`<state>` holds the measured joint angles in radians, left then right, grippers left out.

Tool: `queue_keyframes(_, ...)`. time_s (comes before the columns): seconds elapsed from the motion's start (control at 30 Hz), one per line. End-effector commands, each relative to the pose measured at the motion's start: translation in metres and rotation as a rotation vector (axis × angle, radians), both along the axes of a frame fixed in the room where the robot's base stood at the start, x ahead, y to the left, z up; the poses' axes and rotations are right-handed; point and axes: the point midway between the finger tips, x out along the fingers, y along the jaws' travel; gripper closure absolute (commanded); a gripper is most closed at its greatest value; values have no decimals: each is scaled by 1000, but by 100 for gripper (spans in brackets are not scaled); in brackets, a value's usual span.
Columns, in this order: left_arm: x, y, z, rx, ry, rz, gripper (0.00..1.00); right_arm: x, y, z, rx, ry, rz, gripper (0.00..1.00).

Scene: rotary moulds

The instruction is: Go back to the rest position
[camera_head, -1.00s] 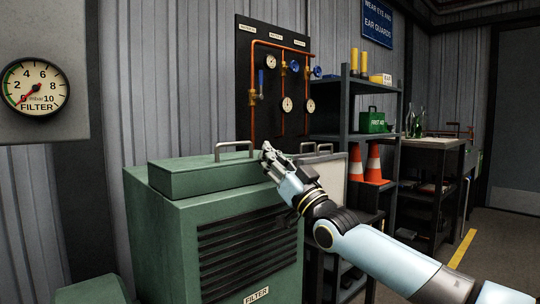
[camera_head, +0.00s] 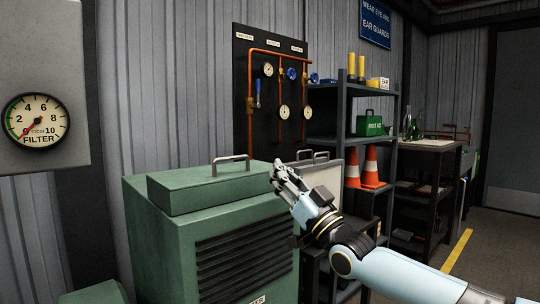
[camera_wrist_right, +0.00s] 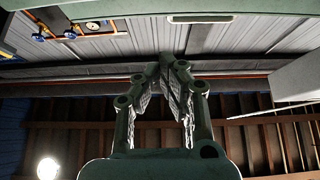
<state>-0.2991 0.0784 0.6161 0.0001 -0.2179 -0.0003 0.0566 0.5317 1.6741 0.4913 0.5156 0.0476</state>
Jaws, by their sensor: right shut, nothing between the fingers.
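My right gripper (camera_head: 279,168) is shut and empty in the head view. It stands in front of the right end of the green filter cabinet's top, with my arm coming in from the lower right. Its closed fingers also show in the right wrist view (camera_wrist_right: 166,62), with nothing between them. The green filter cabinet (camera_head: 160,240) has a lid (camera_head: 200,190) with a metal handle (camera_head: 231,159), just left of the fingertips. I cannot tell whether the fingers touch the cabinet. My left gripper is not in view.
A filter gauge (camera_head: 36,122) hangs at the left. A pipe panel (camera_head: 240,100) is on the back wall. A shelf (camera_head: 345,100) holds a green first aid box (camera_head: 368,124) and orange cones (camera_head: 371,168). The floor (camera_head: 495,250) at the right is clear.

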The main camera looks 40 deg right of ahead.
Motion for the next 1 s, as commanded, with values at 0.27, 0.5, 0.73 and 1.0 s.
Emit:
queue_keyframes(0.27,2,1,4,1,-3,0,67,-28,-2,-22,0,-2,1,100)
queue_keyframes(0.5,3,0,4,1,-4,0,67,-31,-2,-24,0,-3,1,100)
queue_keyframes(0.73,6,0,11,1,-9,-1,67,-45,-3,-95,60,137,-48,100)
queue_keyframes(1.0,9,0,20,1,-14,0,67,-104,0,-309,61,644,-156,100)
